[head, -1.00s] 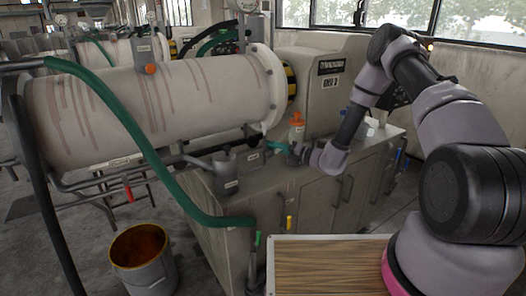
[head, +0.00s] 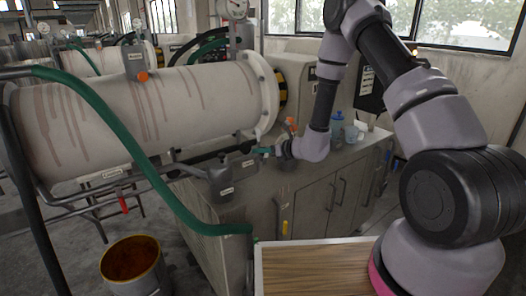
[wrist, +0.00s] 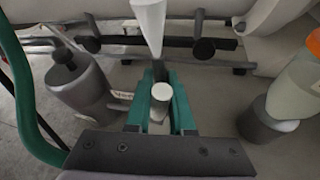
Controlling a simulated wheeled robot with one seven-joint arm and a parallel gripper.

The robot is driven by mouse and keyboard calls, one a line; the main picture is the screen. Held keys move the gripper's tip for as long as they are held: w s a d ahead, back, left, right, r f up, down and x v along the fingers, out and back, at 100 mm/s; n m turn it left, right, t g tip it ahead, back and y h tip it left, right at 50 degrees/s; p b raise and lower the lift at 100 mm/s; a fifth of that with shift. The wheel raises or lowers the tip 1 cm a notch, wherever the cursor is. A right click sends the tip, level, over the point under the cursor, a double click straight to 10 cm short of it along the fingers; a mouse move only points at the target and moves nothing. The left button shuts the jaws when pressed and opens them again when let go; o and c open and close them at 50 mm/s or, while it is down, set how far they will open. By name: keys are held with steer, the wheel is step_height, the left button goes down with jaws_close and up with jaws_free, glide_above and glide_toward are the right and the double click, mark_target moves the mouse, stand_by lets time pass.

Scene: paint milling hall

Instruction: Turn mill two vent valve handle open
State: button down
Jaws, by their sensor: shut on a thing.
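My gripper (head: 264,151) is beside the lower right end of the long cream mill drum (head: 150,105), at the piping below the flange. In the wrist view its two teal fingers (wrist: 161,92) are closed around a narrow dark piece, which looks like the vent valve handle (wrist: 160,72). A small pale round end shows between the fingers. The fingers and wrist hide most of the handle, so its angle is unclear. A grey labelled pot (head: 220,180) is left of my gripper; a grey pot (wrist: 80,85) also shows left of the fingers in the wrist view.
A green hose (head: 130,150) loops across the front. A red handle (head: 123,203) hangs under the drum. A grey cabinet (head: 310,205) stands below my arm, with blue containers (head: 345,130) on top. An orange-capped bottle (wrist: 300,75) is right of the fingers. A paint bucket (head: 135,268) is on the floor.

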steer(key=shift+s+a+f+n+h, duration=0.1)
steer(key=shift+s+a+n+h, duration=0.25)
steer(key=shift+n+h, duration=0.25)
stand_by(0.3)
steer(key=c, duration=0.8)
jaws_free()
steer(key=shift+w, duration=0.1)
steer(key=v, duration=1)
steer(key=shift+s+d, duration=0.2)
steer(key=shift+s, duration=0.15)
